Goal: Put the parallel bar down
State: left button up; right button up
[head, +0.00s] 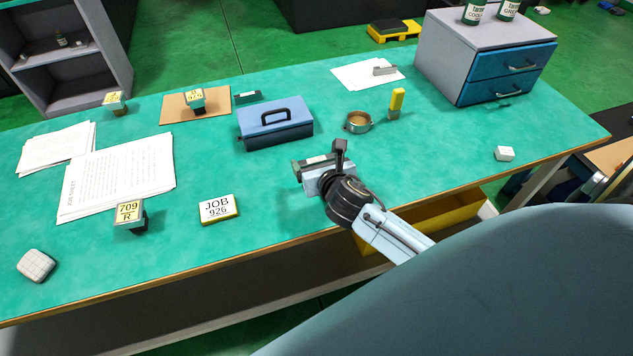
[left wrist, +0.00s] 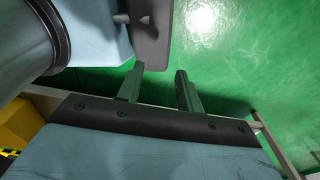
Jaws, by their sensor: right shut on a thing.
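My right gripper (head: 318,166) is over the front part of the green bench, shut on a grey parallel bar (head: 301,165) with a pale label. The gripper hides part of this bar, and I cannot tell whether the bar touches the bench. A similar bar (head: 248,97) lies behind the blue toolbox, and another (head: 384,70) lies on papers at the back. My left gripper (left wrist: 160,72) shows only in the left wrist view. Its two fingers are apart with nothing between them, above the green floor.
The blue toolbox (head: 275,126) stands left of and behind the right gripper. A metal ring (head: 357,122) and a yellow-handled item (head: 396,103) are behind it. The JOB 926 block (head: 219,209) is to the left. Drawers (head: 484,55) stand back right.

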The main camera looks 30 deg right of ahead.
notch_tip(320, 180, down, 6)
jog(key=shift+r+b, duration=0.1)
jog(key=shift+b, duration=0.95)
pick_arm(q)
jog(key=f, duration=0.1)
jog(key=a, duration=0.1)
jog(key=f, duration=0.1)
jog(key=shift+s+a+f, duration=0.25)
jog(key=shift+f, duration=0.05)
pick_arm(e)
jog(key=o, duration=1.2)
jog(key=shift+c, duration=0.2)
jog(key=shift+r, duration=0.1)
jog(key=p+v, duration=0.1)
jog(key=v, duration=0.5)
jog(key=shift+s+a+p, duration=0.1)
jog(key=shift+s+p, duration=0.05)
jog(key=shift+p, duration=0.2)
jog(key=v, duration=0.5)
jog(key=shift+s+p, duration=0.15)
jog(key=shift+p, duration=0.25)
pick_arm(q)
jog(key=shift+w+d+r, duration=0.1)
jog(key=shift+d+r, duration=0.25)
jog(key=shift+r, duration=0.3)
jog(key=shift+d+r, duration=0.35)
jog(key=shift+r, duration=0.25)
pick_arm(e)
jog(key=shift+s+r, duration=0.1)
jog(key=shift+s, duration=0.1)
